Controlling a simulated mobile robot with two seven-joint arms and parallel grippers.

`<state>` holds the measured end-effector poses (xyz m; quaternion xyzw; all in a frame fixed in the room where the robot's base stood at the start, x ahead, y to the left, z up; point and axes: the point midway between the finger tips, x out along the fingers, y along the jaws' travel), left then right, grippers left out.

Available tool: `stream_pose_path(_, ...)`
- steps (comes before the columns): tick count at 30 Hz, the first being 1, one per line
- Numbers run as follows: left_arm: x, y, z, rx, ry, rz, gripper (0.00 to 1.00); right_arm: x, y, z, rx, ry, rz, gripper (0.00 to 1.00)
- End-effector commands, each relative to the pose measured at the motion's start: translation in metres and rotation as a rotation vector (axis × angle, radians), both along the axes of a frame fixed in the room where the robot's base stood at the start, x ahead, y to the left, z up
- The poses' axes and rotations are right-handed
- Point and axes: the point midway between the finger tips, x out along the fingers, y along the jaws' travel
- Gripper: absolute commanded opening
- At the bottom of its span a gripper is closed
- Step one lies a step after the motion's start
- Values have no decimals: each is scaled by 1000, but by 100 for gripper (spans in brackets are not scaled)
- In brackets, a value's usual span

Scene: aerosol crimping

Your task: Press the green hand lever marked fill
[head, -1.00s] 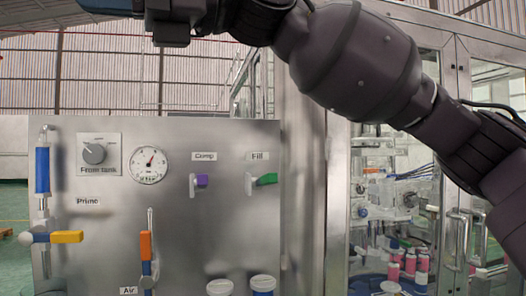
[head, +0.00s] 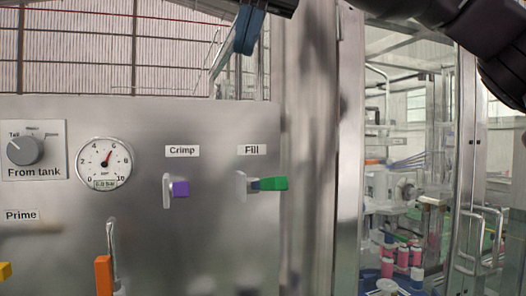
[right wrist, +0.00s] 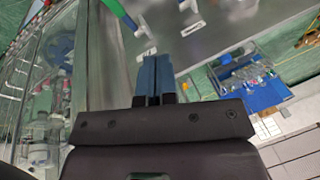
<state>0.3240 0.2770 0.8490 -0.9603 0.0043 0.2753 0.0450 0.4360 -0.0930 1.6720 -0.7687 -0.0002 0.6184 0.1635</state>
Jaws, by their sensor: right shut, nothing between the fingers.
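The green Fill lever (head: 272,184) sticks out to the right from its pale mount on the steel panel, below the Fill label (head: 251,150). My right gripper (head: 248,38) is at the top of the head view, above the lever and apart from it. Its blue fingers are shut with nothing between them; they also show in the right wrist view (right wrist: 153,78). In that view the green lever (right wrist: 119,10) is at the top edge, partly cut off, left of the fingertips. My left gripper is not in view.
The purple Crimp lever (head: 180,189) is left of the green one. A gauge (head: 104,164), a From tank knob (head: 26,150) and an orange handle (head: 103,275) are farther left. A glazed cabinet (head: 405,150) with pink cans stands to the right.

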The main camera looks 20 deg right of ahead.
Motion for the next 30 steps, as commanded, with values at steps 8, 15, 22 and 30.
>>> stream_pose_path(8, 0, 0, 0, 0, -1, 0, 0, -6, -32, -4, -241, 17, 191, 0)
stream_pose_path(15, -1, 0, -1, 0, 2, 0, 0, -6, -33, -4, -258, 14, 244, 0)
stream_pose_path(22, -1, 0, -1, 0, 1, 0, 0, -6, -32, -4, -256, 14, 244, 0)
stream_pose_path(30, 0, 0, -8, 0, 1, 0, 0, -2, -32, -24, -256, 16, 242, 0)
